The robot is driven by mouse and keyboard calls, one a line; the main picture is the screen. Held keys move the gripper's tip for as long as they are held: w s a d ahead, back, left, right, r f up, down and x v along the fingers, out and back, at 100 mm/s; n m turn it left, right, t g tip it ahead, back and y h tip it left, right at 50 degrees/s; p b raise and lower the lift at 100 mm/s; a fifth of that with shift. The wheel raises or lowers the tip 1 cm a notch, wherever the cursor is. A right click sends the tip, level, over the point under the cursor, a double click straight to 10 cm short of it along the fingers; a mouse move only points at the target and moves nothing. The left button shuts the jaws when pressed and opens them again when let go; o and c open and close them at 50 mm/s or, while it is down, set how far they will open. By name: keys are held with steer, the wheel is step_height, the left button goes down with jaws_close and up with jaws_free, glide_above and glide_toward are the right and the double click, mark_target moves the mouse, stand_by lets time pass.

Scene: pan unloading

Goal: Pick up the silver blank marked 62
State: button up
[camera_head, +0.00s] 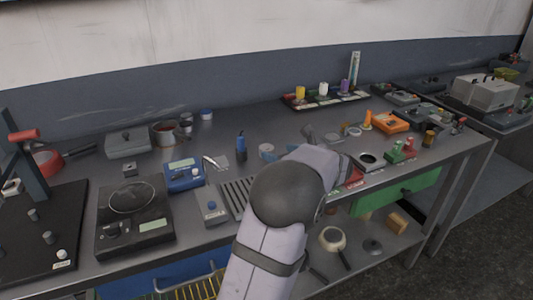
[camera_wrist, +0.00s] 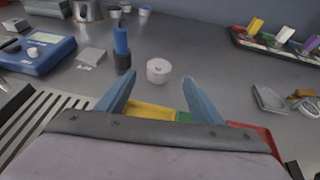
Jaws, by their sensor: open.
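A short, pale silver round blank (camera_wrist: 158,72) stands upright on the bench, with a small dark mark on its top that is too small to read surely. It also shows in the head view (camera_head: 266,151), just left of my arm. My gripper (camera_wrist: 159,80) is open and empty, its two blue-grey fingers spread in the wrist view. The blank appears between and beyond the fingertips, and I see no contact. In the head view my arm hides most of the gripper.
A dark cylinder with a blue top (camera_wrist: 122,50) stands close left of the blank. A blue instrument (camera_wrist: 38,48) and a slotted grate (camera_wrist: 40,125) lie further left. A yellow, green and red strip (camera_wrist: 150,109) lies below the fingers. Bench behind the blank is clear.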

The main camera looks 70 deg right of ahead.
mark_target(266, 147)
steer(key=shift+p+x, duration=0.6)
steer(key=shift+x, duration=2.65)
steer(key=shift+w+r, duration=0.1)
steer(key=shift+r, duration=0.05)
steer(key=shift+c, duration=0.5)
steer(key=c, duration=1.1)
steer(key=shift+r, duration=0.15)
steer(key=shift+c, duration=0.2)
